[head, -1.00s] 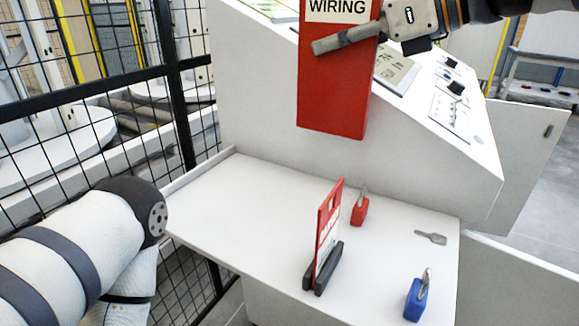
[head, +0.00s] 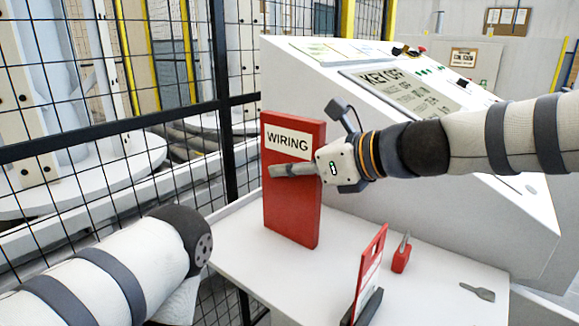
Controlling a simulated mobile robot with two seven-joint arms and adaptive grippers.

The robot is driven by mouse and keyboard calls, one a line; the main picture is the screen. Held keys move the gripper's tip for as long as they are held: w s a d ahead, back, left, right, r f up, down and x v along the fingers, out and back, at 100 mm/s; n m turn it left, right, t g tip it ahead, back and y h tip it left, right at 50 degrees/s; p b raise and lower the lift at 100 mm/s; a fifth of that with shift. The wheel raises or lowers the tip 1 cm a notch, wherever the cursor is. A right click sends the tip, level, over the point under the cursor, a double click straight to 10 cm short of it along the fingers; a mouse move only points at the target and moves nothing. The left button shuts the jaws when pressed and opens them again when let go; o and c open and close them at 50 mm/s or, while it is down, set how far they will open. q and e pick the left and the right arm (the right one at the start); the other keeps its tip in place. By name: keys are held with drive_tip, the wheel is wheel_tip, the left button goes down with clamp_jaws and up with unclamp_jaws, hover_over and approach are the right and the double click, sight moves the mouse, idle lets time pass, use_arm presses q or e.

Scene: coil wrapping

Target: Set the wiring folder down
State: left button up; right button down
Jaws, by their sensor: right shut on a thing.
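The red wiring folder (head: 290,215), with a white "WIRING" label, is upright over the left back part of the white shelf (head: 245,272). Its lower edge is at or very near the shelf surface; I cannot tell for certain whether it touches. My right gripper (head: 292,170) comes in from the right and is shut on the folder just below the label, with a finger across its front face. My left arm shows at the lower left, but its gripper is out of the picture.
A red sign (head: 369,274) stands in a dark holder at the shelf's front. A red padlock (head: 401,256) and a flat grey key-like piece (head: 478,291) lie to its right. The sloped control console (head: 410,95) rises behind; black mesh fence (head: 120,150) is at left.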

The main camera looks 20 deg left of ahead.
drive_tip(key=shift+s, duration=0.1)
drive_tip(key=c, duration=1.5)
unclamp_jaws()
drive_tip(key=shift+c, duration=0.2)
use_arm(q)
drive_tip(key=shift+w+r+t+p, duration=0.4)
drive_tip(key=shift+w+r+p, duration=0.3)
drive_tip(key=shift+w+r, duration=0.35)
use_arm(e)
drive_tip(key=v, duration=1.2)
use_arm(q)
drive_tip(key=shift+f, duration=0.1)
